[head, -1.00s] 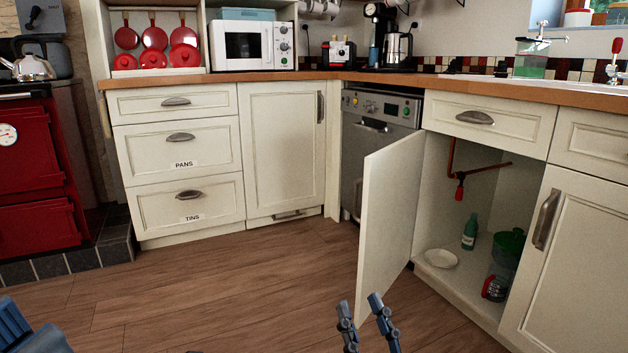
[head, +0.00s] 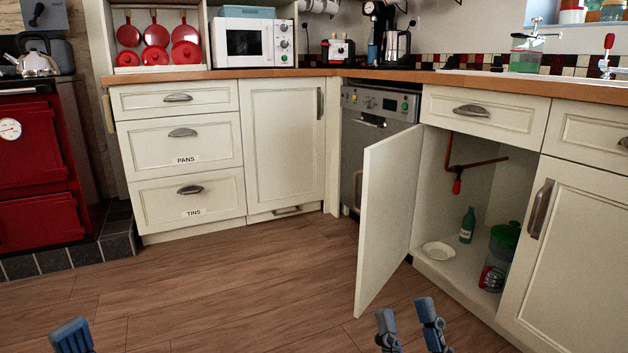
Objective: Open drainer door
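A cream cabinet door (head: 388,215) under the right-hand worktop stands wide open, swung out into the room. No handle shows on the face turned to me. The cupboard (head: 478,205) behind it is open to view. To its right, another cream door (head: 567,260) with an upright metal handle (head: 541,208) is closed. I cannot tell from the picture which door is called the drainer door. My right gripper (head: 408,325) is at the bottom edge, right of the open door's lower corner, fingers apart and empty. My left gripper (head: 72,336) shows only partly at bottom left.
A green bottle (head: 467,226), a white dish (head: 438,251) and a green-lidded container (head: 500,255) stand inside the cupboard. A dishwasher (head: 375,130) is behind the open door. The wooden floor (head: 230,290) to the left is clear.

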